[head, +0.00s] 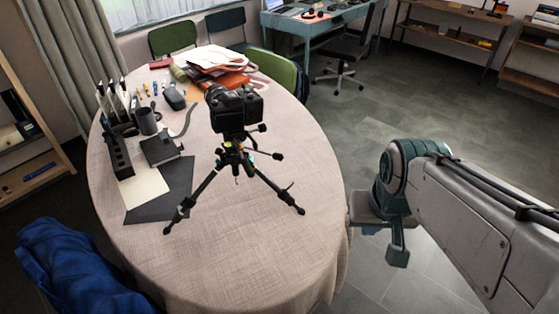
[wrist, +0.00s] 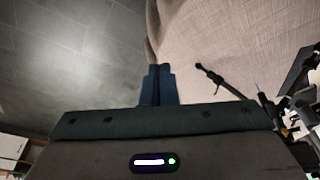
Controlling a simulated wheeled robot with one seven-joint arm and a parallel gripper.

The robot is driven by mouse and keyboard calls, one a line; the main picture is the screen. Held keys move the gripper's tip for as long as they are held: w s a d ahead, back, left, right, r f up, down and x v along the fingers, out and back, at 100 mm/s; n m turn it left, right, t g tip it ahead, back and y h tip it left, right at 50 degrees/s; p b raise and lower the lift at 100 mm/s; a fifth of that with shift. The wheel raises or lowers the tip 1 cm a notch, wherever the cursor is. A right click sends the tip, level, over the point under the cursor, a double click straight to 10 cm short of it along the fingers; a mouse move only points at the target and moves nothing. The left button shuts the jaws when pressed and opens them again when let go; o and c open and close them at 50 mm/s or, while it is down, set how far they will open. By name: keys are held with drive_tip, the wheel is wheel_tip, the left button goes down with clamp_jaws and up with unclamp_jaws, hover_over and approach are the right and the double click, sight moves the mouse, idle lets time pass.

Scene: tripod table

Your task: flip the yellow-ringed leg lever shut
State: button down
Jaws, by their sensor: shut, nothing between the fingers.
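A small black tripod (head: 238,160) stands upright on the table with a black camera (head: 236,108) on top. Its legs are spread on the cloth. Small yellow and cyan spots show near the top of the legs; the yellow-ringed lever (head: 229,146) is too small there to tell whether it is open or shut. My gripper (head: 397,256) is shut and empty, beyond the table's right edge and apart from the tripod. In the wrist view its fingers (wrist: 159,72) are together, and part of the tripod (wrist: 268,105) shows at the right; no yellow ring can be made out there.
The oval table (head: 290,255) has a beige cloth, bare in front and right of the tripod. Papers, a black mug (head: 146,121) and an organiser (head: 117,155) lie at left. A folder pile (head: 215,62) is behind. A blue draped thing (head: 65,262) is at lower left.

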drive_tip(key=n+t+h+b, duration=0.1)
drive_tip(key=n+t+h, duration=0.6)
drive_tip(key=t, duration=0.4)
approach(289, 188)
drive_tip(key=a, duration=0.1)
drive_tip(key=s+a+r+h, duration=0.1)
drive_tip(key=shift+a+r+m, duration=0.2)
drive_tip(key=shift+a+m, duration=0.1)
drive_tip(key=shift+a, duration=0.05)
drive_tip(key=p+x, duration=0.1)
drive_tip(key=x, duration=0.9)
